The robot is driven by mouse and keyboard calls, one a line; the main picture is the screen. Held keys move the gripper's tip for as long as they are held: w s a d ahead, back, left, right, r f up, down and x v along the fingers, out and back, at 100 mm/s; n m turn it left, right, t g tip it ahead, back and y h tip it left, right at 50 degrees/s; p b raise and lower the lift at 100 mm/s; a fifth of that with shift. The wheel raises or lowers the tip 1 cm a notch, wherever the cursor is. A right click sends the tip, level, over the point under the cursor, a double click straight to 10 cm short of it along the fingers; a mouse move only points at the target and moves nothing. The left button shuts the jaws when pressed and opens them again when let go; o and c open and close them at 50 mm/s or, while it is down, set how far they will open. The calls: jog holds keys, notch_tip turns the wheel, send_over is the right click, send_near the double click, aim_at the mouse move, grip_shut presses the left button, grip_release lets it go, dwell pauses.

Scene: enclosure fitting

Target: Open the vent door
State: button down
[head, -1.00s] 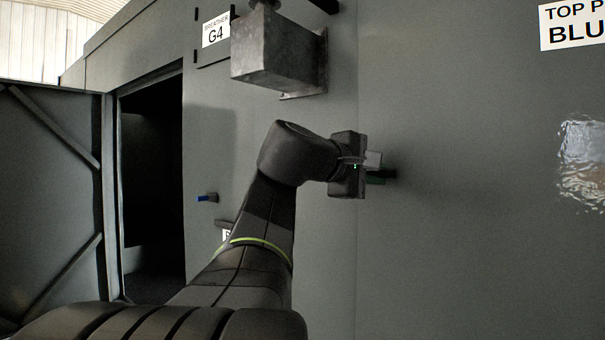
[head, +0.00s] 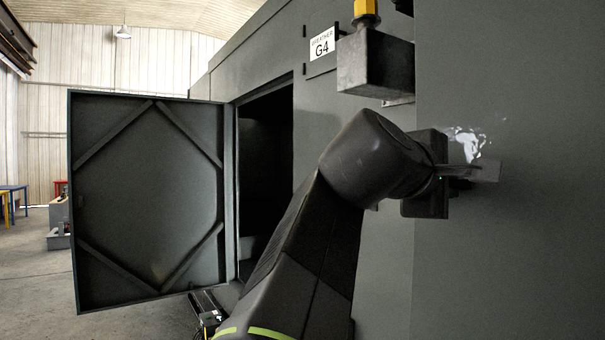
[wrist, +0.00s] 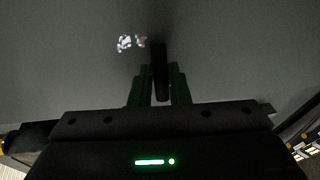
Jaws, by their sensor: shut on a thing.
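My gripper (head: 478,172) is at a flat dark grey panel (head: 540,250), just right of a vertical seam. In the wrist view its green fingers (wrist: 159,92) are shut on a dark upright bar (wrist: 160,70), which looks like a handle standing out from the panel. In the head view my wrist and fingers hide the bar. No label naming the vent door is in view, and I cannot tell whether this panel stands ajar.
A braced door (head: 150,195) stands wide open at the left beside a dark doorway (head: 265,170). A metal box (head: 375,65) with a yellow top juts out above my wrist, near a G4 label (head: 322,45). Open floor (head: 40,290) lies at far left.

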jog(key=shift+s+a+n+t+y+p, duration=0.15)
jog(key=shift+s+a+n+t+y, duration=0.1)
jog(key=shift+s+a, duration=0.25)
jog(key=shift+s+a+n+t+y+p, duration=0.15)
jog(key=shift+s+a+t, duration=0.15)
jog(key=shift+s, duration=0.4)
jog(key=c, duration=1.4)
grip_release()
